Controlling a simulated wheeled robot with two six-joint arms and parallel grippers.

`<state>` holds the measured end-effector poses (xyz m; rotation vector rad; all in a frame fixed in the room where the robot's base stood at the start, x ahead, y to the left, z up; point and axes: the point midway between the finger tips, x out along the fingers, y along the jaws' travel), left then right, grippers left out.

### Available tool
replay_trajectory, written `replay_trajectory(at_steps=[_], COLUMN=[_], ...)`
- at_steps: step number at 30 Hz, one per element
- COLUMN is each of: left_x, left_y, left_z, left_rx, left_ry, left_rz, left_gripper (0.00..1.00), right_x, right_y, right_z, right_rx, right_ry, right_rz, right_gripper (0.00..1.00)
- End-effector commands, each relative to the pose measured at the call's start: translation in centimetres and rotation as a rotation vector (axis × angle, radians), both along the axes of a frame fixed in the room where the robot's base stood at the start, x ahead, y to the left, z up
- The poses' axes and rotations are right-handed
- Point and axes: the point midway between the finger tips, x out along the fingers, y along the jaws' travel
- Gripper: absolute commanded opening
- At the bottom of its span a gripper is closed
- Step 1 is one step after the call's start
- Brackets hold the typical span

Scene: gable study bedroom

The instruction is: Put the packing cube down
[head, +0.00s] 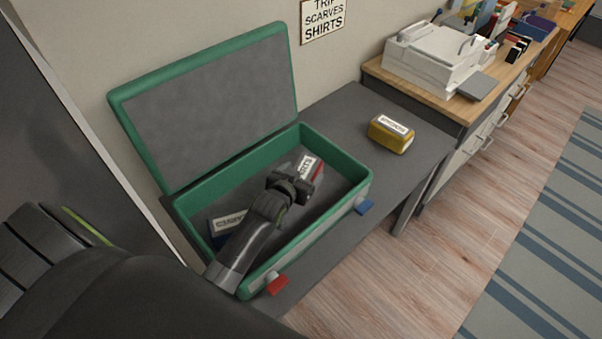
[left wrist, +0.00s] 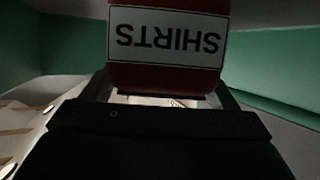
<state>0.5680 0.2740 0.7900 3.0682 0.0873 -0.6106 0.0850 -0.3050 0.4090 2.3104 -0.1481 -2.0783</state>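A red packing cube (left wrist: 168,78) with a white SHIRTS label fills the top middle of the left wrist view, its label upside down there. In the head view this cube (head: 318,173) is inside the open green suitcase (head: 341,160), near its far right corner, partly hidden by my gripper. My left gripper (head: 297,184) reaches down into the suitcase and is shut on the red cube. I cannot tell whether the cube touches the suitcase floor. A dark blue cube with a white label (head: 228,222) lies at the suitcase's left end, partly behind my arm. My right gripper is not in view.
A yellow labelled cube (head: 391,134) stands on the grey table (head: 345,105) right of the suitcase. The raised lid (head: 210,105) leans toward the wall. Red (head: 277,285) and blue (head: 363,206) latches stick out in front. A wooden desk (head: 440,100) with a white machine stands beyond.

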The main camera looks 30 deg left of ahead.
Motion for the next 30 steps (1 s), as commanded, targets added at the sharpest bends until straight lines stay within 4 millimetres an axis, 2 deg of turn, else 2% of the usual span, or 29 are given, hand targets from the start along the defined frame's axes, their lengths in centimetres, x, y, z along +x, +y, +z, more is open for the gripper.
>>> replay_trajectory(at_steps=[11,14,20,30], left_x=[0.0,-0.5,-3.1,-8.7], left_y=[0.0,0.0,-0.1,-0.5], left_z=[0.3,0.4,1.5,3.8], left_rx=[0.000,-0.001,-0.001,-0.001], left_ry=[-0.001,0.000,0.000,-0.001], left_rz=[0.000,0.000,0.001,0.002], left_gripper=[0.90,0.90,0.90,0.90], right_x=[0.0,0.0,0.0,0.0], right_y=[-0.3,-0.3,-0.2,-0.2], right_z=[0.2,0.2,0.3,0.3], right_rx=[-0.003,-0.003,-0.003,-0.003], right_ry=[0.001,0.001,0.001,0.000], right_rz=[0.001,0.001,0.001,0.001], right_gripper=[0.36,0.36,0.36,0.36])
